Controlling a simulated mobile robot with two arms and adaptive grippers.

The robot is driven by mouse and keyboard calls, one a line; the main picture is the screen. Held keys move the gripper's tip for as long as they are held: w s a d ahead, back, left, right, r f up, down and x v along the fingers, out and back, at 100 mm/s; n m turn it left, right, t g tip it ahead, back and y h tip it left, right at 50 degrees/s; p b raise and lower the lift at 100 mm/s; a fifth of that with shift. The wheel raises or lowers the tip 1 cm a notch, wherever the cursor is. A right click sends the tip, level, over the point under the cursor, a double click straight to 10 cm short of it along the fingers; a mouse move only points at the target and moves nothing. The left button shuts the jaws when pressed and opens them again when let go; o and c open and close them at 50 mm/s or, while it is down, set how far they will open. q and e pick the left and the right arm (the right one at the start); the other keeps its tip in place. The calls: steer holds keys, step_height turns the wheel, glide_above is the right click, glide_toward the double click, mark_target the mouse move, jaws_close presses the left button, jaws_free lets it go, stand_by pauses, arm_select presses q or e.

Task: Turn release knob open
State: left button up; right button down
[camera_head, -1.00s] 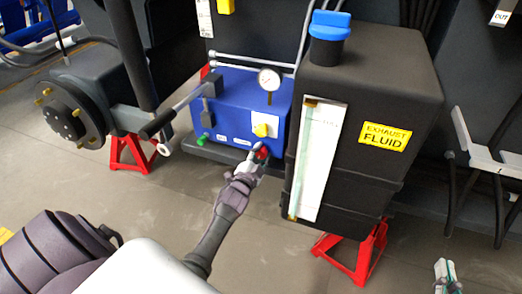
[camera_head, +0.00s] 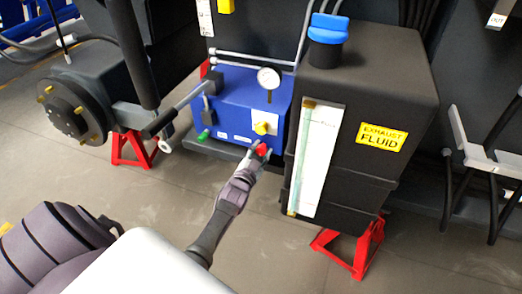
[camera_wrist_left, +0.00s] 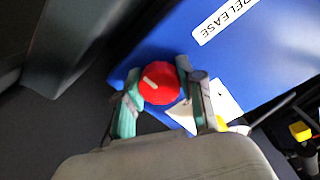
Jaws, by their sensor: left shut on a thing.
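The red release knob (camera_head: 262,149) is on the lower right of the front of the blue pump box (camera_head: 232,98). In the left wrist view the round red knob (camera_wrist_left: 160,83) shows a short pale mark on its face. A label reading RELEASE (camera_wrist_left: 225,20) is on the blue face beside it. My left gripper (camera_head: 255,158) reaches up from below to the knob. In the left wrist view its teal-padded fingers (camera_wrist_left: 158,92) are on either side of the knob, shut on it. My right gripper is not in view.
A yellow knob (camera_head: 263,127) on a white plate sits just above the red knob. A black exhaust fluid tank (camera_head: 375,110) stands close on the right. A lever handle (camera_head: 160,123) and a green knob (camera_head: 204,134) are on the left. Floor below is clear.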

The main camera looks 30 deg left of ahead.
arm_select(q)
steer(key=o, duration=1.2)
steer(key=shift+c, duration=0.2)
steer(key=v, duration=1.2)
